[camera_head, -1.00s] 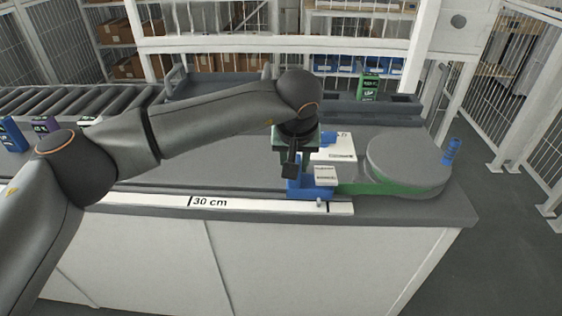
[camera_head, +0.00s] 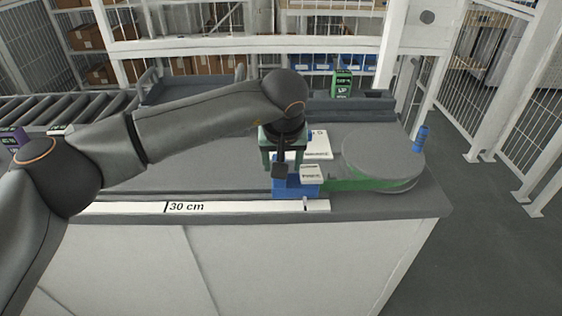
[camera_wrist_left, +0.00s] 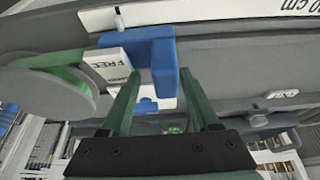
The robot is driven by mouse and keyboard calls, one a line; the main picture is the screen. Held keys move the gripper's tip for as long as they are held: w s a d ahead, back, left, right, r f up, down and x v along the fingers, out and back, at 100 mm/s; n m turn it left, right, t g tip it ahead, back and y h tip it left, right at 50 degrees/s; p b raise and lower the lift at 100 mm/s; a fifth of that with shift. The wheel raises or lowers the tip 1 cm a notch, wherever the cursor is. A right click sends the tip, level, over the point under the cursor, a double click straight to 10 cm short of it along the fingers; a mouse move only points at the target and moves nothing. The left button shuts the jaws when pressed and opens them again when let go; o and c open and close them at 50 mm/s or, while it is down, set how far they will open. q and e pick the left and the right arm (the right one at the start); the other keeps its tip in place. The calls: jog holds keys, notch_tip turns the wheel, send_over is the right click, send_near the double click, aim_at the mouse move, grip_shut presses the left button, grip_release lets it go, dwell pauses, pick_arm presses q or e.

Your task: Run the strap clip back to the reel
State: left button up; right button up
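The blue strap clip (camera_head: 290,189) sits at the bench's front edge, with a white tag (camera_head: 311,174) beside it that reads FREE in the left wrist view (camera_wrist_left: 108,64). A green strap (camera_head: 340,184) runs from it to the round grey reel (camera_head: 383,150) on the right. A short gap separates clip and reel. My left gripper (camera_head: 281,170) comes down on the clip. In the left wrist view its green fingers (camera_wrist_left: 160,72) stand on either side of the blue clip (camera_wrist_left: 163,55), which fills the space between their tips. My right gripper is out of view.
A white scale strip marked 30 cm (camera_head: 235,207) runs along the front edge. A white-labelled box (camera_head: 319,146) lies behind the clip. A blue post (camera_head: 421,138) stands beside the reel, and a green box (camera_head: 342,83) stands further back.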

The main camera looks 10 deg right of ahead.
pick_arm(q)
jog(key=v, duration=1.2)
jog(key=shift+r, duration=0.3)
